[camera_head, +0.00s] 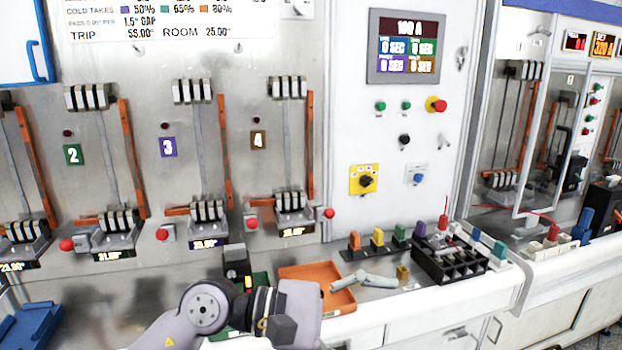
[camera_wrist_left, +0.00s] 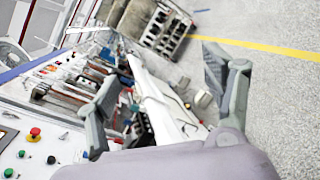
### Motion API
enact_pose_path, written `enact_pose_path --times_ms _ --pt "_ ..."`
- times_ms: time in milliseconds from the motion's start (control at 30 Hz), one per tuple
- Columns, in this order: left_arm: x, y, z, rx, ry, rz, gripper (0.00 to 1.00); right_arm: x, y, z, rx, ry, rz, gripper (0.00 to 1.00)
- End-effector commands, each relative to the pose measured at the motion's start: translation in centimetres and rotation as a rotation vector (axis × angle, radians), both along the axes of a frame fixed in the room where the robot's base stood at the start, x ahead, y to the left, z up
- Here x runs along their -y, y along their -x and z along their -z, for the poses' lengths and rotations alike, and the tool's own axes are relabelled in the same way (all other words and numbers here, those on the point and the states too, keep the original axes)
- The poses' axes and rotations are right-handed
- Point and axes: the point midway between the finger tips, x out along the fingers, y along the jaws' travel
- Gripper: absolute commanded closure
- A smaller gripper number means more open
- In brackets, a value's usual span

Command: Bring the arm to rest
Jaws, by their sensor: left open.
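My left arm (camera_head: 205,308) comes in at the bottom of the head view, in front of the bench. Behind the fingers are the tilted bench and the floor. My right gripper is in neither view.
The breaker panel with several numbered stations, such as station 3 (camera_head: 168,147), stands behind the bench. A display (camera_head: 405,47) hangs above the buttons. Open floor (camera_wrist_left: 275,85) shows beyond.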

Motion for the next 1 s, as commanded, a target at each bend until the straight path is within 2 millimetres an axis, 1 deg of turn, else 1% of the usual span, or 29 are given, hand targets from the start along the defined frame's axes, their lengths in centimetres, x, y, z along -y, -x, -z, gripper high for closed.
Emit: enact_pose_path --times_ms 33,67,100,167,200,267,300,367,400,467,500,567,600,667,700,733,767,800,867,900,967,1000 --pt "0.1 0.5 -1.7 -0.140 0.146 -0.022 0.25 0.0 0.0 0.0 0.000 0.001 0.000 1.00" --pt "-0.2 0.5 -2.9 -0.230 0.236 -0.037 0.25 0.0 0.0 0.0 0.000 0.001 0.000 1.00" --pt "-0.8 0.2 -4.4 -0.352 0.354 -0.057 0.25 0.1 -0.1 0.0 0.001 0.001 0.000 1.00" --pt "-2.3 -0.7 -6.3 -0.540 0.529 -0.089 0.25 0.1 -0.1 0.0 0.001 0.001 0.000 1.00" --pt "-3.7 -1.5 -7.1 -0.669 0.643 -0.110 0.25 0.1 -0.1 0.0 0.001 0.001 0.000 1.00" --pt "-6.1 -3.1 -7.7 -0.864 0.812 -0.144 0.25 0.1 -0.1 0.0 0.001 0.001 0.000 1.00" --pt "-7.9 -4.3 -7.6 -0.995 0.926 -0.167 0.25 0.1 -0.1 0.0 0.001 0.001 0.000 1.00" --pt "-10.9 -6.1 -6.6 -1.190 1.094 -0.203 0.25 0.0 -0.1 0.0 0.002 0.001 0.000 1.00" --pt "-12.9 -7.2 -5.5 -1.319 1.208 -0.229 0.25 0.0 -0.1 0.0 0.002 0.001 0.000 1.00" --pt "-16.0 -8.6 -2.9 -1.511 1.380 -0.272 0.25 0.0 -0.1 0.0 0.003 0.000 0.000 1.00" --pt "-18.0 -9.3 -0.8 -1.635 1.496 -0.302 0.25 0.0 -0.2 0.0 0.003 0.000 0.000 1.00" --pt "-20.8 -9.8 2.9 -1.810 1.669 -0.352 0.25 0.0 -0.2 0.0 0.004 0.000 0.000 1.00" --pt "-22.4 -9.8 5.5 -1.917 1.779 -0.385 0.25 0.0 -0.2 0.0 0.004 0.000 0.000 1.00" --pt "-24.5 -9.2 9.6 -2.062 1.944 -0.439 0.25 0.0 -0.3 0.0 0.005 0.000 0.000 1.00" --pt "-25.7 -8.5 12.4 -2.149 2.054 -0.480 0.25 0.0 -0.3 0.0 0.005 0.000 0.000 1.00" --pt "-26.5 -7.7 14.5 -2.210 2.136 -0.512 0.25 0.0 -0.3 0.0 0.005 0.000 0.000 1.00" --pt "-27.1 -6.8 16.4 2.158 -2.113 0.519 0.25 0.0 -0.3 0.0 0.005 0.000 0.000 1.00" --pt "-27.9 -5.5 19.1 2.042 -2.038 0.519 0.25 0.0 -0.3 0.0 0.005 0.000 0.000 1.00" --pt "-28.8 -3.0 22.7 1.875 -1.934 0.522 0.25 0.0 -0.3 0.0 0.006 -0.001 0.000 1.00" --pt "-29.3 -1.2 24.8 1.770 -1.871 0.525 0.25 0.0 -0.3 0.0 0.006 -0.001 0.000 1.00" --pt "-29.7 1.4 27.5 1.630 -1.788 0.528 0.25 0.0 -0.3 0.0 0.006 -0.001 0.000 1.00" --pt "-29.8 3.1 28.9 1.549 -1.741 0.532 0.25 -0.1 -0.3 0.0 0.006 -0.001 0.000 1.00"
